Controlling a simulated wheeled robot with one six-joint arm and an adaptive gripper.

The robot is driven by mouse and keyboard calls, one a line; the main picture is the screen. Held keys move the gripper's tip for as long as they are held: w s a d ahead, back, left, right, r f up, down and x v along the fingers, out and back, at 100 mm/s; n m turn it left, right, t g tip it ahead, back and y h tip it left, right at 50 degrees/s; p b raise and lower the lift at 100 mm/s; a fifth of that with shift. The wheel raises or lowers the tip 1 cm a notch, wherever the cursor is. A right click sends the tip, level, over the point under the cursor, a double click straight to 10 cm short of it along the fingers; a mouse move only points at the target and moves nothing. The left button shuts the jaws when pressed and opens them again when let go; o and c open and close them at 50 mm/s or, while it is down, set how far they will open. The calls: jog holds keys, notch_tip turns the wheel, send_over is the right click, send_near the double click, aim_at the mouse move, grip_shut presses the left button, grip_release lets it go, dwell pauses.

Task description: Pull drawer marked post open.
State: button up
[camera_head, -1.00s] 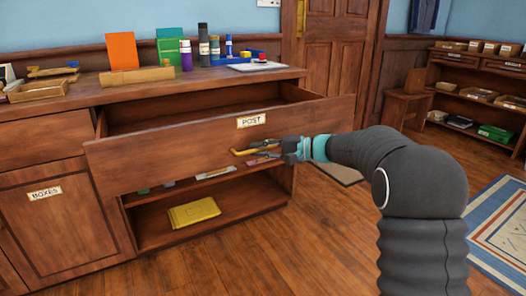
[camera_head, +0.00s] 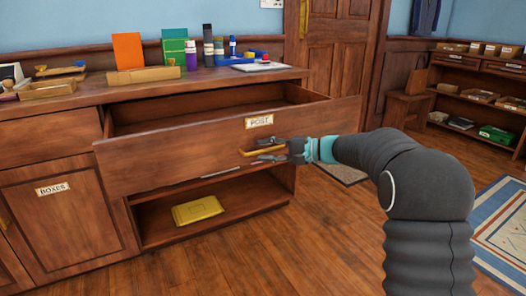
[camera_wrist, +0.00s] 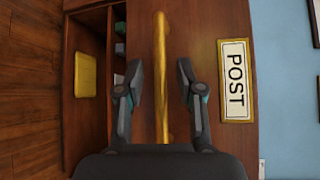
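The drawer marked POST (camera_head: 180,155) stands well open, with its empty-looking inside visible behind the front. Its label (camera_head: 259,122) is on the upper part of the front and reads POST in the wrist view (camera_wrist: 235,80). The brass bar handle (camera_wrist: 161,60) is below the label. My gripper (camera_wrist: 158,82) is open, with one finger on each side of the handle and a visible gap to it on both sides. In the head view my gripper (camera_head: 262,152) is at the handle from the right.
A yellow folder (camera_head: 198,210) lies on the shelf below the drawer. A BOXES cupboard (camera_head: 65,220) is shut at the left. The countertop (camera_head: 130,92) holds trays, bottles and binders. Bare floor (camera_head: 260,240) lies in front. A low shelf unit (camera_head: 475,105) stands at the right.

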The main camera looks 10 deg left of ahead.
jog(key=s+d+r, duration=0.1)
jog(key=d, duration=1.1)
jog(key=shift+r, duration=0.35)
